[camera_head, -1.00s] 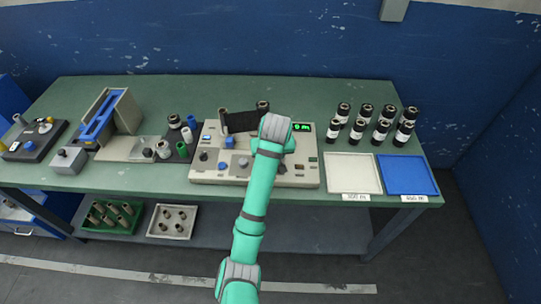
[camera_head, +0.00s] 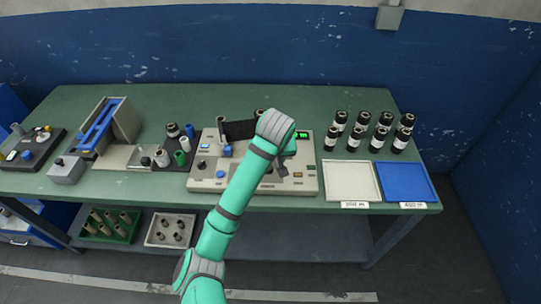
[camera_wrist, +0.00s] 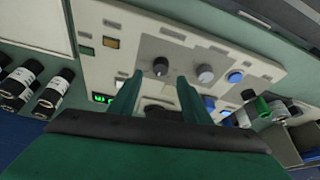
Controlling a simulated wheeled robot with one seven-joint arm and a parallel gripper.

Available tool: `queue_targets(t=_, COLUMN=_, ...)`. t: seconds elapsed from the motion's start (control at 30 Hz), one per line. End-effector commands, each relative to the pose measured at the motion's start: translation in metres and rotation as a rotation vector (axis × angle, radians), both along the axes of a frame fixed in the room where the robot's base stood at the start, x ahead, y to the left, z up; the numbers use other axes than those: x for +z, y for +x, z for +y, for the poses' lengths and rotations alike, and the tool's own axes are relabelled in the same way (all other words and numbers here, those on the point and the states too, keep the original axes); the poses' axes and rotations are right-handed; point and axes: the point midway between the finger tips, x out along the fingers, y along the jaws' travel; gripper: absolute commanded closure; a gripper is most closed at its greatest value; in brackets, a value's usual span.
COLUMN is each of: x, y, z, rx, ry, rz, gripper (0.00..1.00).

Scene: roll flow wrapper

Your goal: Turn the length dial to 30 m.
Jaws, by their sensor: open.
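The machine (camera_head: 245,185) is a beige console on the green table, with knobs, buttons and a lit green display (camera_head: 302,135). In the wrist view, a black knob (camera_wrist: 160,66) with a pointer mark sits on a grey panel, beside a grey knob (camera_wrist: 206,74) and a blue button (camera_wrist: 235,77). My gripper (camera_wrist: 160,82) is open and empty, its two green fingers pointing at the black knob, which shows between and just beyond the tips. I cannot tell whether they touch it. Dial labels and the display's number are unreadable. My arm hides part of the console in the head view.
Several black rolls with white labels (camera_head: 384,130) stand to the right. A white tray (camera_head: 352,200) and a blue tray (camera_head: 428,197) lie at the right front. A black web (camera_head: 238,130) runs between rollers behind the knobs. Spools and a blue-topped fixture stand to the left.

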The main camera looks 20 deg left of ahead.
Motion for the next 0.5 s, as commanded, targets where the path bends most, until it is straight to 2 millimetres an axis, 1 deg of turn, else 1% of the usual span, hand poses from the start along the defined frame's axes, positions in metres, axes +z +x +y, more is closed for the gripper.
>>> queue_targets(t=0.03, x=0.013, y=-0.002, z=0.001, rx=-0.002, ry=0.006, rz=-0.008, gripper=0.56)
queue_targets(t=0.1, x=0.022, y=-0.007, z=0.000, rx=0.001, ry=0.008, rz=-0.005, gripper=0.56)
queue_targets(t=0.2, x=0.031, y=-0.009, z=-0.001, rx=0.002, ry=0.005, rz=-0.007, gripper=0.56)
queue_targets(t=0.4, x=0.041, y=-0.014, z=-0.004, rx=0.002, ry=0.003, rz=-0.006, gripper=0.56)
queue_targets(t=0.5, x=0.043, y=-0.015, z=-0.005, rx=0.001, ry=0.003, rz=-0.004, gripper=0.56)
